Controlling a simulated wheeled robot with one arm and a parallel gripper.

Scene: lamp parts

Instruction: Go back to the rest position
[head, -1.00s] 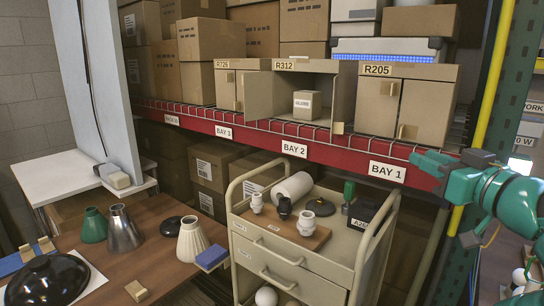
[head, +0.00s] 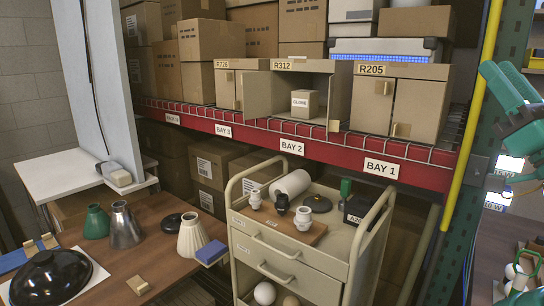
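My gripper (head: 510,108) is a green end piece at the right edge of the head view, in front of the shelf's green post. It is cut by the frame edge, and its finger opening cannot be made out. No held object shows at the visible part. It is well apart from the open R312 box (head: 262,98), which holds a small carton labelled GLOBE (head: 305,104). The R205 box (head: 400,104) is shut and stands to the left of my gripper.
A beige cart (head: 285,262) carries a wooden board with several sockets, a white roll (head: 290,185) and a black box. The brown table (head: 150,255) at left holds lampshades and a black dome (head: 50,278). A yellow pole (head: 468,175) stands near my arm.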

